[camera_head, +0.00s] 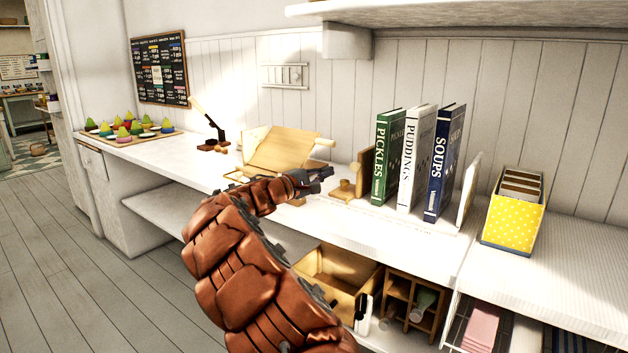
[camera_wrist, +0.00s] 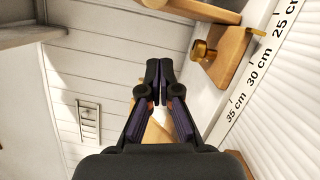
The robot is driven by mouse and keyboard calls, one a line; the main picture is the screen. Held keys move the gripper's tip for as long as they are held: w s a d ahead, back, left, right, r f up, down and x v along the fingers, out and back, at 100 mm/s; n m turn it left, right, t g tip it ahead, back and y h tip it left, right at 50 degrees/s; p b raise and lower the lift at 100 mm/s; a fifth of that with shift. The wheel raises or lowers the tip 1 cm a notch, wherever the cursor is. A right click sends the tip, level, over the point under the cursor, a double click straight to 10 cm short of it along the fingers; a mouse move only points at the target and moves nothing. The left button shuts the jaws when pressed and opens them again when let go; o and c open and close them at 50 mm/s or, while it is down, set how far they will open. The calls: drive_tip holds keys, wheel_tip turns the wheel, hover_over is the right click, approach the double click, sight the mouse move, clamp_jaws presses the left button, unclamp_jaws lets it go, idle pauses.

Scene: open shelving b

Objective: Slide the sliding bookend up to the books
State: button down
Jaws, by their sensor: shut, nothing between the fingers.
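The sliding bookend (camera_head: 364,168) is a wooden upright with a wooden base and a brass knob (camera_head: 345,188), just left of the books on the white counter. Its wood (camera_wrist: 232,56) and knob (camera_wrist: 203,50) show in the wrist view, right of my fingers. Three books stand upright in a row: green Pickles (camera_head: 386,160), white Puddings (camera_head: 414,160) and blue Soups (camera_head: 444,165). I cannot tell how wide the gap between bookend and Pickles is. My gripper (camera_head: 328,174) is shut and empty, left of the bookend and apart from it; its fingertips (camera_wrist: 158,66) meet in the wrist view.
A white upright panel (camera_head: 468,190) stands right of Soups, then a yellow dotted box (camera_head: 513,222). A printed scale (camera_wrist: 258,72) runs along the counter. A wooden stand (camera_head: 282,150) is behind my gripper. A shelf (camera_head: 480,12) overhangs above.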

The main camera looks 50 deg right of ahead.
sight(360, 167)
drive_tip(key=shift+s+d, duration=0.15)
drive_tip(key=shift+d, duration=0.5)
drive_tip(key=shift+s+r+b, duration=0.3)
drive_tip(key=shift+s, duration=0.65)
drive_tip(key=shift+s+r+b, duration=0.25)
drive_tip(key=shift+s, duration=0.7)
drive_tip(key=shift+s, duration=0.1)
drive_tip(key=s+b, duration=0.1)
drive_tip(key=s, duration=0.2)
drive_tip(key=shift+s, duration=0.3)
